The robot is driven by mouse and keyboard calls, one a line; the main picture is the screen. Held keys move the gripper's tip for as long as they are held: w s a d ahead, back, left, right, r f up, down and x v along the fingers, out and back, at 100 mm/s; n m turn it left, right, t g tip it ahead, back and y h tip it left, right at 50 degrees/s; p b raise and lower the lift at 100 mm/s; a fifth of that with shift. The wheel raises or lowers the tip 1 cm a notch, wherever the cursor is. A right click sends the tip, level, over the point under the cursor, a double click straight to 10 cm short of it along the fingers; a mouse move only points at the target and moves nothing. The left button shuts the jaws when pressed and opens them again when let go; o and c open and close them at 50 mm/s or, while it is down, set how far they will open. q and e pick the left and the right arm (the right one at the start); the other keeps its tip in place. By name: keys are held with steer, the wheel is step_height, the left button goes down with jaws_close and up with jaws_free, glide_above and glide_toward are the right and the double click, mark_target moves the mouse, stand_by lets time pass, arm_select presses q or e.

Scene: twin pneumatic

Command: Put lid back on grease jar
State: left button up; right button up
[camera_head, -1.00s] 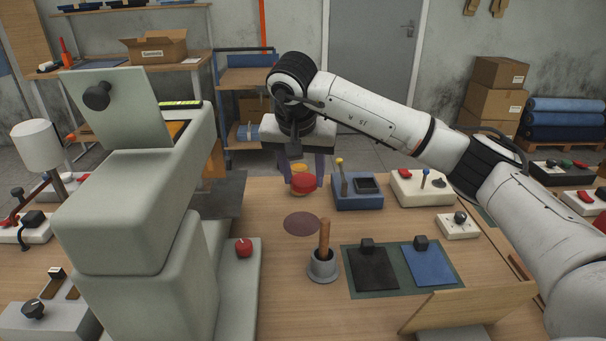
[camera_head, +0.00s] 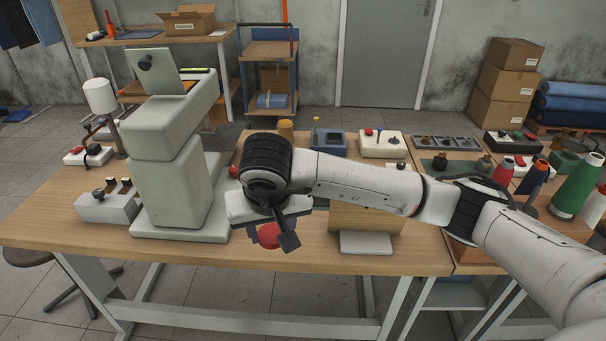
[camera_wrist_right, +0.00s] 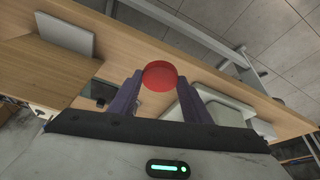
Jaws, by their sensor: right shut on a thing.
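My right gripper (camera_head: 269,232) is shut on the red lid (camera_head: 269,236), a round disc, and holds it up near the table's front edge. In the right wrist view the lid (camera_wrist_right: 160,75) sits between the two purple fingertips (camera_wrist_right: 159,88). The grease jar looks to be the amber-orange round jar (camera_head: 286,130) at the back of the table, behind my right wrist, its lower part partly hidden. The lid is well apart from it. My left gripper is not in view.
A large grey-green machine (camera_head: 172,185) stands to the left of my gripper. A blue box (camera_head: 329,142) and a cream switch box (camera_head: 382,145) stand right of the jar. A wooden board (camera_head: 352,218) stands near the front edge. Thread cones (camera_head: 578,186) stand far right.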

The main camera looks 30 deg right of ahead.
steer(key=s+a+f+n+y, duration=0.1)
steer(key=s+a+f+n, duration=0.25)
steer(key=s+f, duration=0.35)
arm_select(q)
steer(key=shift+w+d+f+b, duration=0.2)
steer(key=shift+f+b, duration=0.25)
steer(key=shift+b, duration=0.4)
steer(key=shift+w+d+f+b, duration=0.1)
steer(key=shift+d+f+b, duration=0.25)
steer(key=shift+b, duration=0.5)
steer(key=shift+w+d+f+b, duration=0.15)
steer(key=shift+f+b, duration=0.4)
steer(key=shift+b, duration=0.3)
arm_select(e)
steer(key=s+d+f, duration=0.4)
steer(key=d+f, duration=0.2)
steer(key=shift+s+d+m, duration=0.3)
steer(key=shift+d+m, duration=0.05)
steer(key=shift+d, duration=0.05)
